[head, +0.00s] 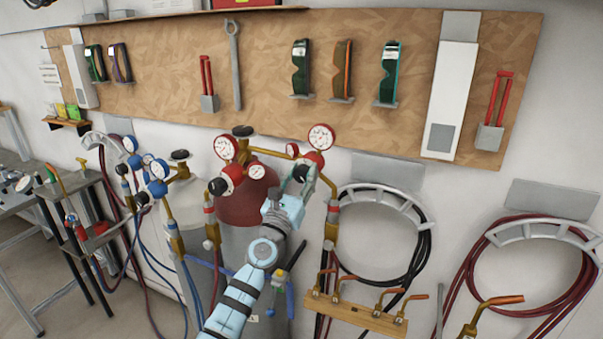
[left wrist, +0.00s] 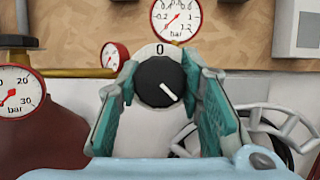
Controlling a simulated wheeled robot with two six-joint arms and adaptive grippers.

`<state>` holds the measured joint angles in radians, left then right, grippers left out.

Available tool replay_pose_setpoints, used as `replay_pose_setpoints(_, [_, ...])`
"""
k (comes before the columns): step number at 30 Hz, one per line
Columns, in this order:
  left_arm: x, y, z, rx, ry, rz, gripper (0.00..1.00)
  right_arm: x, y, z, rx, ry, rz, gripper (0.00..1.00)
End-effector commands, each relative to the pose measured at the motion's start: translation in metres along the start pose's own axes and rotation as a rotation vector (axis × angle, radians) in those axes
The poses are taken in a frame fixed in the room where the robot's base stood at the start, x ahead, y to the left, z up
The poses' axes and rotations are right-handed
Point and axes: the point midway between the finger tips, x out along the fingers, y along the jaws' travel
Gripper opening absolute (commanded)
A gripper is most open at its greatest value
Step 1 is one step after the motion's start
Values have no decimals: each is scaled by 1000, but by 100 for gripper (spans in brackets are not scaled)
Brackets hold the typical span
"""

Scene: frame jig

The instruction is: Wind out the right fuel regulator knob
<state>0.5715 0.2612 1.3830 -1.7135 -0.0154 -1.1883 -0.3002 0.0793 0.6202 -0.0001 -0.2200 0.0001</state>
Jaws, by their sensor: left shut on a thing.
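The right fuel regulator knob (left wrist: 158,82) is black and round, with a white pointer line toward its lower right. A 0 is printed on the pale disc above it. My left gripper (head: 302,182) is shut on this knob, one teal-padded finger on each side in the left wrist view. In the head view the gripper hides the knob. The regulator's red-rimmed gauges (head: 321,137) sit just above the gripper. In the left wrist view the upper gauge (left wrist: 180,17) has its needle toward the lower left. My right gripper is out of view.
Another red regulator with a dark knob (head: 218,186) stands just left, by the dark red cylinder (head: 242,203). Blue gauges (head: 158,169) are further left. A torch rack (head: 352,314) and black hose coil (head: 425,235) lie to the right. A tool board (head: 270,95) hangs behind.

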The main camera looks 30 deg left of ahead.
Motion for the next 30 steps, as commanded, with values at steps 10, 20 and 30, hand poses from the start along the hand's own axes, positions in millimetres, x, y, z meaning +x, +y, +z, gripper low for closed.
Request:
replay_pose_setpoints(10, [1, -1, 2, -274, 5, 114, 6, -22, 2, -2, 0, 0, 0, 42])
replay_pose_setpoints(20, [1, -2, 2, -565, 5, 235, 6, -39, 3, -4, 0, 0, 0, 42])
replay_pose_setpoints(30, [1, -2, 2, -863, 5, 360, 6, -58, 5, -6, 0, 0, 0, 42])
